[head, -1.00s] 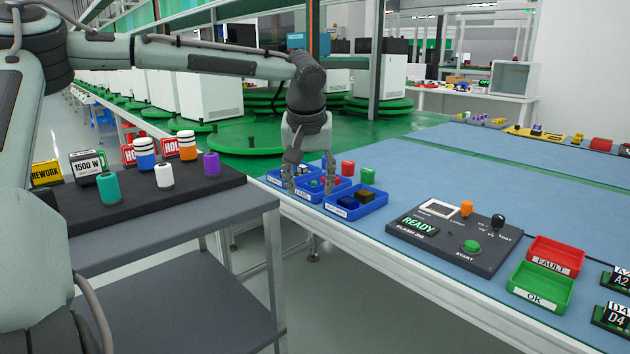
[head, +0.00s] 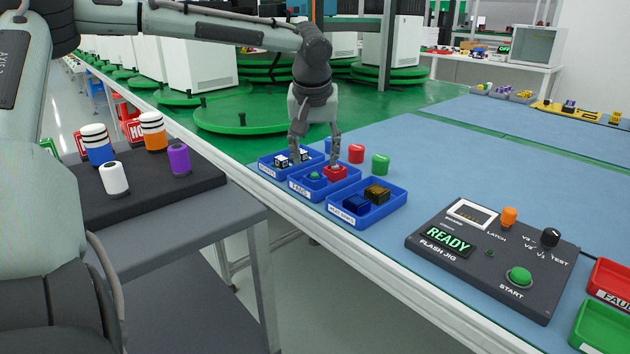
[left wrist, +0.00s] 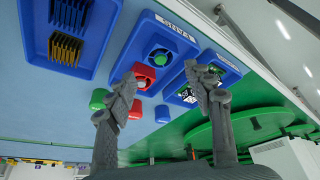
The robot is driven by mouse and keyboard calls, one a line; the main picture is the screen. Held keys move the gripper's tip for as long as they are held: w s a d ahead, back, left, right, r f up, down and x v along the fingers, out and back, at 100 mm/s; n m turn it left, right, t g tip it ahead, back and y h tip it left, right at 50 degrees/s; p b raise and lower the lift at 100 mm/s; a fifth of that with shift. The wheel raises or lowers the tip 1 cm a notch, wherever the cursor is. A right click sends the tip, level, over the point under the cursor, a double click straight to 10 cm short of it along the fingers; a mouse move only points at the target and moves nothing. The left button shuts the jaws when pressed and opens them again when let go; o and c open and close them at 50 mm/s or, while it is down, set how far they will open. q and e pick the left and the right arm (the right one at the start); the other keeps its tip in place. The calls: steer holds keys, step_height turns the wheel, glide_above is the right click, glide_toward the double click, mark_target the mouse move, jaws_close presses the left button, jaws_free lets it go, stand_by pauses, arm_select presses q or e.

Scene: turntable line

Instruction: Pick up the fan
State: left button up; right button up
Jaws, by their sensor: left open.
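A blue bin labelled FANS (head: 347,186) stands in the middle of a row of three on the blue bench. My left gripper (head: 315,155) is open and empty, pointing down over the bin's far side. In the left wrist view its fingertips (left wrist: 165,80) frame the fans without visible contact. My right gripper is not in view.
A heat sink bin (head: 385,213) is in front, and a bin with small boards (head: 265,165) behind. Red (head: 356,153), green (head: 380,164) and blue caps stand close to the right. A dark READY jig (head: 480,270) is farther right; the mat between is clear.

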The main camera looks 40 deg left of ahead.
mark_target(315, 175)
arm_select(q)
steer(key=x, duration=0.5)
steer(key=shift+s+f, duration=0.1)
steer(key=shift+f, duration=0.2)
steer(key=c, duration=0.7)
